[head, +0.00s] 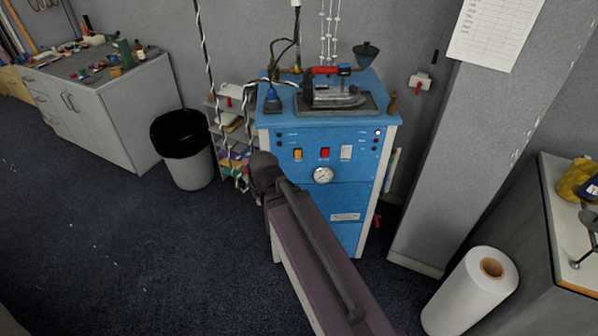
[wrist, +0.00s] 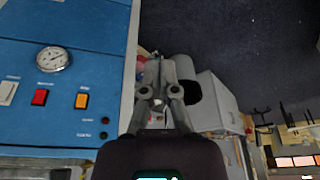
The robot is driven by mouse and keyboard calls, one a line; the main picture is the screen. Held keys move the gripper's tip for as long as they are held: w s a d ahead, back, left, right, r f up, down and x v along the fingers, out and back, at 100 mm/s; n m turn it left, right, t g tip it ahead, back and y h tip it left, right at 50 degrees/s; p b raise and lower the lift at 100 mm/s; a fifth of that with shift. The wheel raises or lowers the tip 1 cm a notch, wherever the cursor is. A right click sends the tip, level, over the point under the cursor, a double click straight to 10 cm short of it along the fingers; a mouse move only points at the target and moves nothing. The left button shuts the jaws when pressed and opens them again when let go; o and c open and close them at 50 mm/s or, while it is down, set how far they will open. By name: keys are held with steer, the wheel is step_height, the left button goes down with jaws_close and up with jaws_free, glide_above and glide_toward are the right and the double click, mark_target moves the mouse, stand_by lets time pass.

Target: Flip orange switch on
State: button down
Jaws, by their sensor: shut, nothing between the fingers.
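The orange switch (head: 298,154) is the leftmost of three rocker switches on the front of a blue cabinet (head: 345,200). In the wrist view the picture is turned over, and the orange switch (wrist: 82,101) is left of my gripper (wrist: 160,95). My gripper is shut and empty, apart from the switch, beyond the cabinet's edge on the orange switch's side. Whether the switch is on or off is too small to tell. In the head view my arm reaches up to the cabinet's left side, and I cannot make out the fingers there.
A red switch (head: 325,153), a white switch (head: 346,152) and a round gauge (head: 323,175) are close by. An iron (head: 335,95) rests on top of the cabinet. A black-lined bin (head: 185,150) and a small shelf stand left; a white roll (head: 470,292) stands right.

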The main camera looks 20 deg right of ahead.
mark_target(298, 155)
steer(key=w+d+f+m+t+h+b, duration=0.25)
steer(key=w+d+f+t+b, duration=1)
steer(key=b, duration=1.75)
steer(key=s+d+f+m+t+h+b, duration=0.1)
steer(key=s+d+f+t+h+b, duration=0.2)
steer(key=t+h+b, duration=0.4)
steer(key=d+t+b, duration=0.1)
steer(key=b, duration=0.5)
steer(key=shift+s+d+f+m+b, duration=0.2)
steer(key=shift+d+f+m+b, duration=0.1)
steer(key=shift+m+b, duration=0.1)
steer(key=shift+w+r, duration=0.1)
steer(key=shift+r, duration=0.05)
steer(key=p+x, duration=0.2)
steer(key=x, duration=0.2)
steer(key=f+p+x, duration=0.1)
steer(key=p+x, duration=0.1)
steer(key=x, duration=0.1)
steer(key=w+p+x, duration=0.1)
steer(key=x, duration=0.3)
steer(key=shift+w+d+f+p, duration=0.1)
steer(key=shift+w+d+p, duration=0.2)
steer(key=shift+d+p, duration=0.1)
steer(key=shift+w+d, duration=0.25)
steer(key=shift+w, duration=0.3)
